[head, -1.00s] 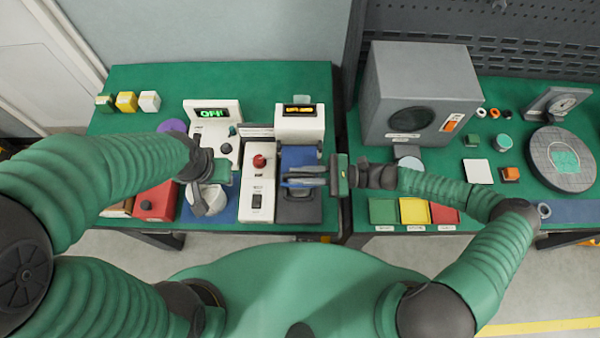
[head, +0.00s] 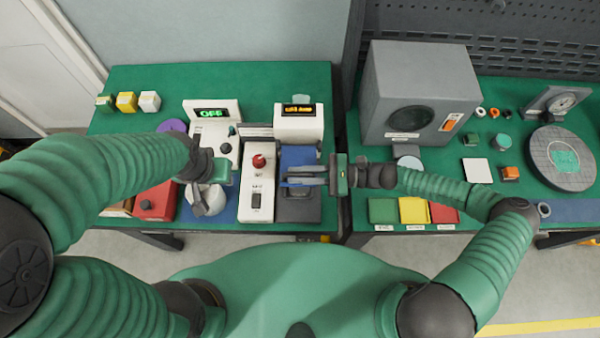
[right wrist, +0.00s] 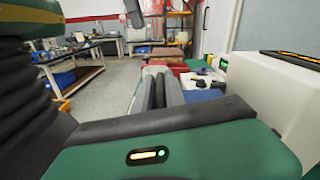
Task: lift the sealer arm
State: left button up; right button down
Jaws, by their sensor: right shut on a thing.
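The sealer (head: 299,124) is a white box with an orange display at the back of the left bench. Its blue arm (head: 298,156) reaches forward over a dark grey base (head: 297,208). My right gripper (head: 308,175) comes in from the right, its grey fingers across the front of the blue arm. It is shut on the sealer arm; the fingers hide the exact contact. In the right wrist view, the gripper's long grey fingers (right wrist: 160,92) point away, beside the white housing. My left gripper (head: 210,195) is at a white rounded object on a blue mat; its jaws are unclear.
A white control box with a red button (head: 258,162) stands just left of the sealer. A red box (head: 155,203) is farther left. A grey chamber (head: 420,95) and coloured trays (head: 414,211) are on the right bench.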

aim_at(299, 165)
jog(key=shift+a+r, duration=0.1)
jog(key=shift+r, duration=0.1)
dwell(0.3)
jog(key=shift+w+r+m+p, duration=0.35)
jog(key=shift+r+m+p, duration=0.3)
jog(key=shift+m, duration=0.05)
jog(key=shift+w+r+m+p, duration=0.4)
jog(key=shift+r+m+p, duration=0.1)
jog(key=shift+r+m, duration=0.2)
jog(key=w+r+m, duration=0.1)
jog(key=m, duration=0.1)
jog(key=w+r+m+p, duration=0.1)
jog(key=w+m, duration=0.1)
jog(key=shift+w+r+m, duration=0.2)
jog(key=shift+r+m, duration=0.1)
jog(key=shift+r, duration=0.1)
jog(key=w+m, duration=0.3)
jog(key=w+r+m+b, duration=0.1)
jog(key=w+m, duration=0.2)
jog(key=shift+w+a+r+m, duration=0.1)
jog(key=shift+w+m, duration=0.05)
jog(key=shift+m, duration=0.15)
jog(key=shift+w+b, duration=0.55)
jog(key=shift+w, duration=0.15)
